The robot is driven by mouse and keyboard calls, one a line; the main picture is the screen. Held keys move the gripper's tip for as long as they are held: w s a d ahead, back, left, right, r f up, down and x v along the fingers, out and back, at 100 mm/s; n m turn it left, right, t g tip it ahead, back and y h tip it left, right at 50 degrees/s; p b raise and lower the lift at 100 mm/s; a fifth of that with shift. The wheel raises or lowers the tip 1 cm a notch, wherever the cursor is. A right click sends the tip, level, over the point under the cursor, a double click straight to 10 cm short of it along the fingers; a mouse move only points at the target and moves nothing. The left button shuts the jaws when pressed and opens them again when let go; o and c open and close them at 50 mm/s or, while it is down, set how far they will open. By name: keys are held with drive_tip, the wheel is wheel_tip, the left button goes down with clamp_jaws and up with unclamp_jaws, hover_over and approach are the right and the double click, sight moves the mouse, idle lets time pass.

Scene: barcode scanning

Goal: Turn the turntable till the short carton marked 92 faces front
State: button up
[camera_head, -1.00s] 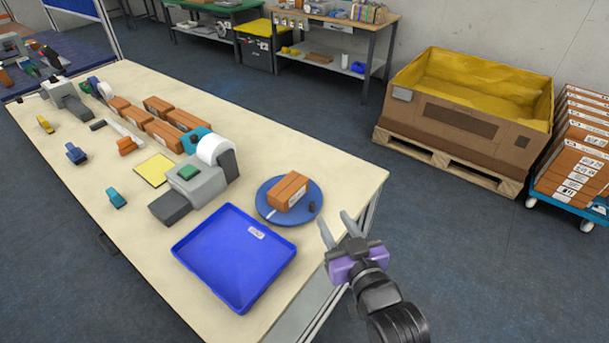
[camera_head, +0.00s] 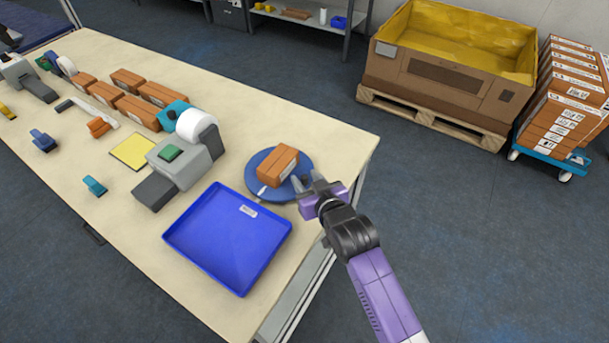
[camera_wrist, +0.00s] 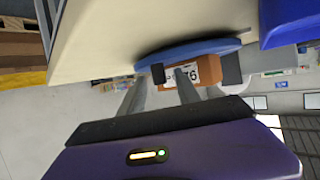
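The blue turntable (camera_head: 256,184) stands near the table's right end, with a brown carton (camera_head: 277,163) on it. In the wrist view the carton (camera_wrist: 210,68) shows a white label with large, upside-down digits, partly behind a finger, so I cannot read the number surely. A dark upright peg (camera_wrist: 158,73) is on the turntable's rim, between my fingertips in that picture. Another dark block (camera_wrist: 231,68) shows at the carton's other side. My gripper (camera_head: 306,180) is open at the turntable's near right edge, fingers pointing at it. Whether they touch the peg is unclear.
A blue tray (camera_head: 203,262) lies just in front of the turntable. A grey device (camera_head: 182,165) with a white roll and several brown cartons (camera_head: 140,112) stand to the left. A large yellow-lined box (camera_head: 440,75) stands on a pallet beyond the table.

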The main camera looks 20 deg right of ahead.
drive_tip(key=shift+w+f, duration=0.3)
drive_tip(key=shift+w, duration=0.35)
drive_tip(key=shift+c, duration=0.5)
clamp_jaws()
idle(0.6)
